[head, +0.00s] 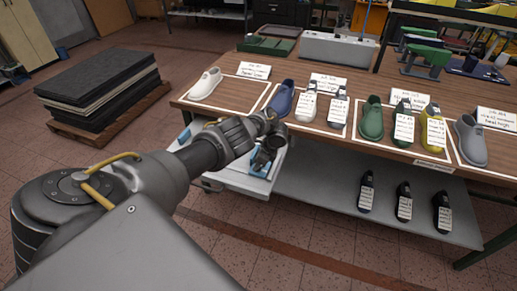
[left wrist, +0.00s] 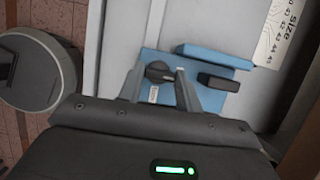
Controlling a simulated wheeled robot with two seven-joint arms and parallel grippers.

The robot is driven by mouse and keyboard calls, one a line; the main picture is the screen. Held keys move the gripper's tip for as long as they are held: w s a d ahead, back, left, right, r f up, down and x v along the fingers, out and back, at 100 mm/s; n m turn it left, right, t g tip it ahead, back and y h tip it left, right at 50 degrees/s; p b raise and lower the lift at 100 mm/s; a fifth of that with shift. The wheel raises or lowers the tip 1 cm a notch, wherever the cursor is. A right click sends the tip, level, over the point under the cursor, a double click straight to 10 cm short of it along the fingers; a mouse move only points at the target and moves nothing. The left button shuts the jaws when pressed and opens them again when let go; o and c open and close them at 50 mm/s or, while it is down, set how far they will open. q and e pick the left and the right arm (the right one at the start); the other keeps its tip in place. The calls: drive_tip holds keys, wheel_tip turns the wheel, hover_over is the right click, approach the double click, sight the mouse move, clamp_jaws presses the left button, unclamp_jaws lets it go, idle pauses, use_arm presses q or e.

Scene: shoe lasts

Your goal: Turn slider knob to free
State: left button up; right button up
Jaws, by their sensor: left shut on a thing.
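The black slider knob (left wrist: 158,72) sits on a blue plate (left wrist: 212,98) with a small white label beside it, in the left wrist view. My left gripper (left wrist: 160,82) has its two fingers on either side of the knob and is shut on it. In the head view my left gripper (head: 266,158) reaches down over the blue fixture (head: 258,171) at the table's front left; the knob is hidden there. My right gripper is not in view.
A black block (left wrist: 218,82) and a blue bar (left wrist: 214,56) lie right of the knob. A size chart (left wrist: 284,35) is at upper right. Shoes and lasts with cards stand on the wooden table (head: 223,103). A mat stack (head: 100,85) stands left on a pallet.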

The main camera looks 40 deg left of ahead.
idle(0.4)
use_arm(q)
drive_tip(key=o, duration=1)
drive_tip(key=shift+p+v, duration=1.3)
drive_tip(key=shift+v, duration=4.1)
